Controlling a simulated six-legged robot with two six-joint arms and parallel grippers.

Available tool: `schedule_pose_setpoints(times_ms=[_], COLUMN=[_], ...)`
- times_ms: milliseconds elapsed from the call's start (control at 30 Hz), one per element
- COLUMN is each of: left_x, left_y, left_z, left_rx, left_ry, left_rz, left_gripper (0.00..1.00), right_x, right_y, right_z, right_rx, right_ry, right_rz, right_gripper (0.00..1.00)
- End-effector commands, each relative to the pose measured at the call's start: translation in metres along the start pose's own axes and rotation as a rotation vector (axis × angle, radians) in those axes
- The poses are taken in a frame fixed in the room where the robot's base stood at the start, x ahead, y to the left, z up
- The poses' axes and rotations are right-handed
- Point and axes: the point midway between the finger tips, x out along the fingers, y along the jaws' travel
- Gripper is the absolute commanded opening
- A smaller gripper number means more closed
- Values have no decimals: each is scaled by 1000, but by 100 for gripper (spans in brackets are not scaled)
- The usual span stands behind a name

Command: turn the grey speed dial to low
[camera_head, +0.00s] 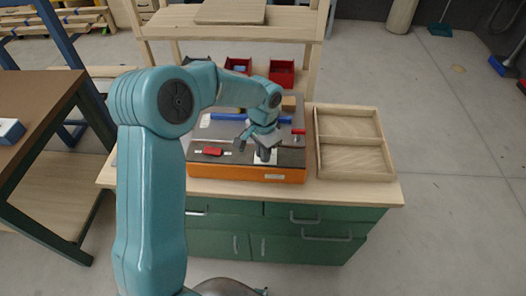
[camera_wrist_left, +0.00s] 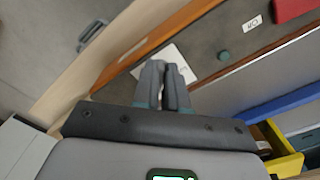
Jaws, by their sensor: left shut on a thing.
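An orange-fronted machine (camera_head: 230,173) with a dark grey top panel stands on the workbench. My left gripper (camera_head: 264,153) points down at a white plate on the right part of this panel. In the left wrist view its two dark fingers (camera_wrist_left: 164,88) are close together over the white plate (camera_wrist_left: 188,66). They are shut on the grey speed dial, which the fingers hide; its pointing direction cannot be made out. A red switch (camera_head: 212,151) sits on the panel to the left, and a small green button (camera_wrist_left: 224,55) shows in the wrist view. My right gripper is not in view.
A divided wooden tray (camera_head: 318,150) stands right of the machine. A blue bar (camera_head: 228,118) lies behind the panel, with red bins (camera_head: 282,73) further back. A yellow bin (camera_wrist_left: 283,152) shows in the wrist view. A brown table (camera_head: 35,100) stands at left.

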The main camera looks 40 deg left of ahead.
Motion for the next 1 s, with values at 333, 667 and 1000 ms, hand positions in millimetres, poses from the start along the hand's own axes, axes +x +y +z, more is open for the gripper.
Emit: schedule_pose_setpoints(times_ms=[333,667,1000], left_x=[2,0,0], left_y=[2,4,5], left_z=[-2,-3,-5], left_rx=[-262,-576,-899], left_ry=[8,9,10], left_rz=[-1,-1,0], left_gripper=[0,0,0], right_x=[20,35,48], right_y=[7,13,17], right_z=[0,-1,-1], right_rx=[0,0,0], right_ry=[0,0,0], right_rz=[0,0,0], right_gripper=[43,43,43])
